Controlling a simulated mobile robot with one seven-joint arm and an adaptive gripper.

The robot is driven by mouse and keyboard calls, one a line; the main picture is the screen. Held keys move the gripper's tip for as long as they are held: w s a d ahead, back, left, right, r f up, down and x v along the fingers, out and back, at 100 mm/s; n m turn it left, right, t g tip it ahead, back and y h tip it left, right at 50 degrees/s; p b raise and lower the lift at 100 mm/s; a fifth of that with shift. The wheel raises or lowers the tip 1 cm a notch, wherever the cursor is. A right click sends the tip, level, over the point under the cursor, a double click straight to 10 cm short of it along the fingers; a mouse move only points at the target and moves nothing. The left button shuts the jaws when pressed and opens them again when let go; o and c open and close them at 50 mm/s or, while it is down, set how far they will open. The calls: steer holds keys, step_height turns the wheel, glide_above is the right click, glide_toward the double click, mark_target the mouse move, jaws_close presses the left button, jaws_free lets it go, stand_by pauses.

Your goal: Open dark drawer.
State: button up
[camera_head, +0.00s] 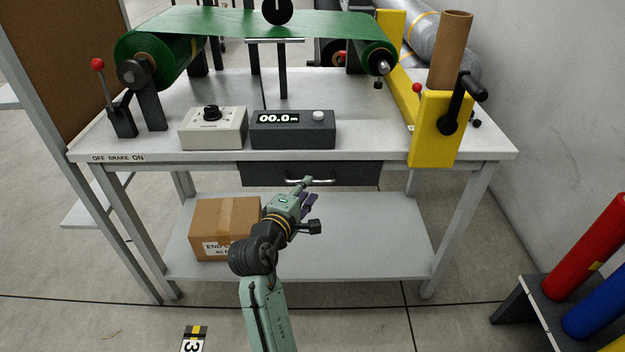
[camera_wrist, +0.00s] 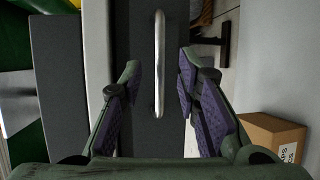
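The dark drawer (camera_head: 350,174) is mounted under the table top and looks shut. It has a silver bar handle (camera_head: 322,181) across its front. In the wrist view the dark drawer front (camera_wrist: 136,25) runs vertically, with the handle (camera_wrist: 159,62) upright in the picture. My gripper (camera_head: 308,192) is in front of the drawer near the handle. In the wrist view my gripper (camera_wrist: 158,82) is open, with one purple-padded finger on each side of the handle. The fingers look apart from the handle; the exact depth gap is hard to tell.
The table edge (camera_head: 140,158) overhangs just above the drawer. A cardboard box (camera_head: 225,228) sits on the lower shelf (camera_head: 370,240), left of my arm. A yellow bracket (camera_head: 436,130) stands at the right table edge. The shelf's right part is clear.

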mark_target(313, 182)
steer(key=x, duration=0.4)
steer(key=shift+w+d, duration=0.15)
steer(key=shift+w, duration=0.25)
jaws_close()
stand_by(0.5)
